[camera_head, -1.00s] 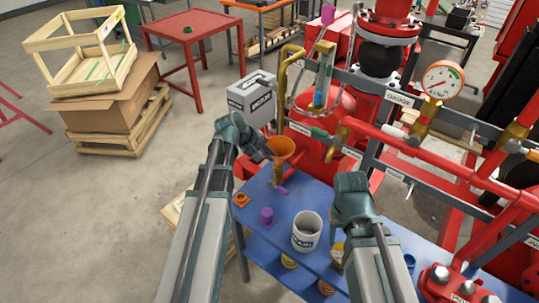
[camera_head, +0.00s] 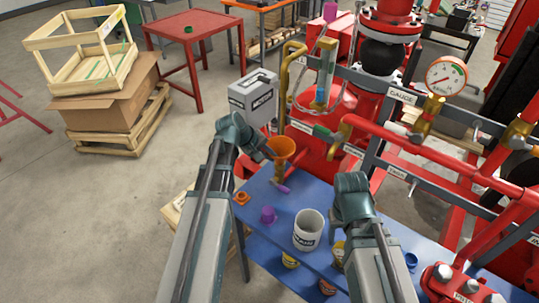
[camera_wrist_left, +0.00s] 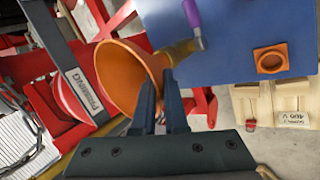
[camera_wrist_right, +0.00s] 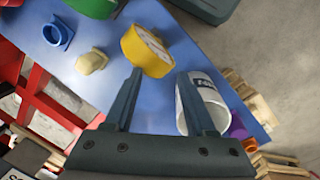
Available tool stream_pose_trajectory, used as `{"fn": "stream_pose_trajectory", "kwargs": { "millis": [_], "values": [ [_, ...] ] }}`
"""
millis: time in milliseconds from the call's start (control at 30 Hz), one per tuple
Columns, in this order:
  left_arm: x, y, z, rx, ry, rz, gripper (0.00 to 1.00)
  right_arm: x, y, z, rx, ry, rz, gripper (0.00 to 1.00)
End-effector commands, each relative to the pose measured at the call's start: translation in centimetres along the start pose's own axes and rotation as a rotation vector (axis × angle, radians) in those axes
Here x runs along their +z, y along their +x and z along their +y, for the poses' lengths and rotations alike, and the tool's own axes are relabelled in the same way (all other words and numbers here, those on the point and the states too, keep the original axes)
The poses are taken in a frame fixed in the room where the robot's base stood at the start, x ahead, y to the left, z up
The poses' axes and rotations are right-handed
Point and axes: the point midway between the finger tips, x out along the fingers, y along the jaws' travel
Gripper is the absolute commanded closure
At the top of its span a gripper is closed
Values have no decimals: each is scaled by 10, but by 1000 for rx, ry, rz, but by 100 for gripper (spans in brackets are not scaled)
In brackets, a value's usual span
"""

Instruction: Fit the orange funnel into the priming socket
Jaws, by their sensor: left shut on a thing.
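The orange funnel (camera_head: 282,148) is held above the back left corner of the blue table, mouth up and stem down. My left gripper (camera_head: 266,149) is shut on its rim. In the left wrist view the fingers (camera_wrist_left: 160,100) grip the edge of the funnel (camera_wrist_left: 128,72). A PRIMING label (camera_wrist_left: 83,90) is on a dark rail of the red skid, left of the funnel there. Which fitting is the socket I cannot tell.
The blue table (camera_head: 262,188) holds the white mug (camera_head: 308,229), a purple piece (camera_head: 268,214), an orange piece (camera_head: 242,198) and a yellow roll-like piece (camera_wrist_right: 147,50). The red skid pipes (camera_head: 430,155) and gauge (camera_head: 447,76) stand to the right. Open floor lies left.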

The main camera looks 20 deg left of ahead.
Motion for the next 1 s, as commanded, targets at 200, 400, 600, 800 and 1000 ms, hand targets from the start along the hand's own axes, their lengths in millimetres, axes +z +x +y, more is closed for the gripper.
{"fn": "stream_pose_trajectory", "kwargs": {
  "millis": [200, 400, 600, 800, 1000],
  "values": [
    [1, 4, -7, -7, 0, 0, 86, 4, 7, -2, -11, 3, -5, 50],
    [1, 5, -7, -5, 0, 0, 55, 5, 8, -2, -11, 4, -7, 50],
    [0, 6, -6, -4, 0, 0, 55, 6, 9, -2, -11, 4, -8, 50],
    [1, 4, -5, -3, 0, 0, 55, 7, 6, -2, -11, 5, -8, 50],
    [4, -9, 2, -2, 1, -1, 55, 7, -8, 0, -11, 4, -8, 50]
  ]
}}
